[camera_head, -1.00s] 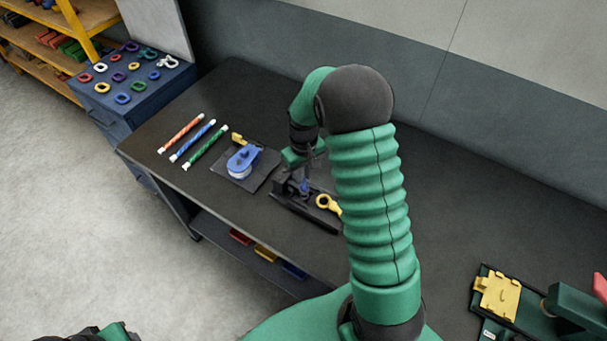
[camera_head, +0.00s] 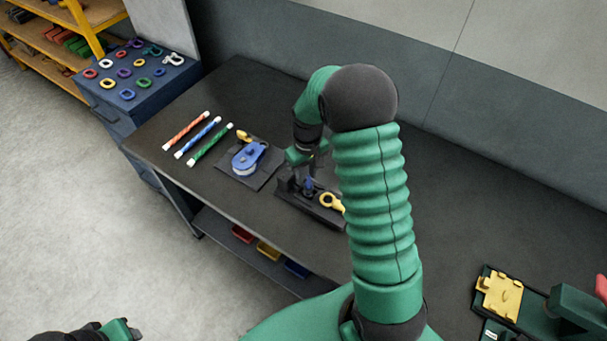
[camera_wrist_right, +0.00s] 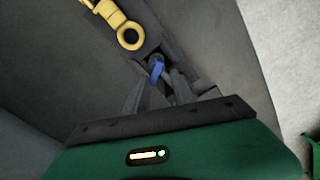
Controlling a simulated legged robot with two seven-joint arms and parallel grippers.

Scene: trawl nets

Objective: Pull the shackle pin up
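The blue shackle pin (camera_head: 308,184) stands in a dark fixture (camera_head: 318,211) on the bench. A yellow eye fitting (camera_head: 328,200) lies beside it on the fixture. My right gripper (camera_head: 312,172) points down at the pin. In the right wrist view, the blue pin (camera_wrist_right: 157,68) shows at the tips of the two grey fingers (camera_wrist_right: 158,88), and the yellow fitting (camera_wrist_right: 129,37) is beyond it. Whether the fingers grip the pin is unclear. My left gripper (camera_head: 125,329) is partly visible at the bottom left edge, away from the bench, with its fingers not clear.
A blue pulley (camera_head: 250,157) on a dark plate and three coloured rope pieces (camera_head: 198,136) lie left of the fixture. A blue cabinet (camera_head: 140,85) holds several coloured rings. A yellow part (camera_head: 500,297) sits at the right. The bench behind my right arm is clear.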

